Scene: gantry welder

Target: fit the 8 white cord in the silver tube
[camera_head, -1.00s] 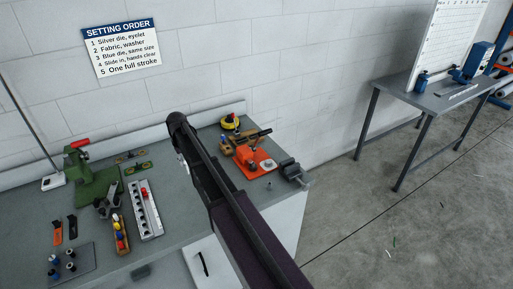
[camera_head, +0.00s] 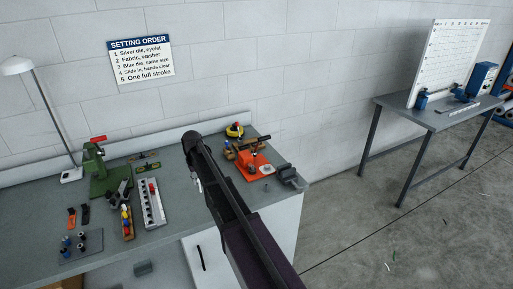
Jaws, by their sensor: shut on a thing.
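My arm (camera_head: 232,200) reaches from the lower right over the grey workbench (camera_head: 50,208). My gripper cannot be made out; the arm seems to hide it. A small pale piece (camera_head: 196,182) shows just left of the arm, too small to identify. I cannot pick out a white cord or a silver tube with certainty. A long white rack (camera_head: 149,204) with a row of dark holes stands on the bench left of the arm. Beside it is a narrow wooden tray (camera_head: 127,223) with small coloured pieces.
A green press (camera_head: 104,178) with a red handle and a white lamp (camera_head: 17,66) stand at the back left. An orange base (camera_head: 252,170) and a grey vise (camera_head: 288,176) are right of my arm. A second table (camera_head: 437,117) stands apart at right, with open floor between.

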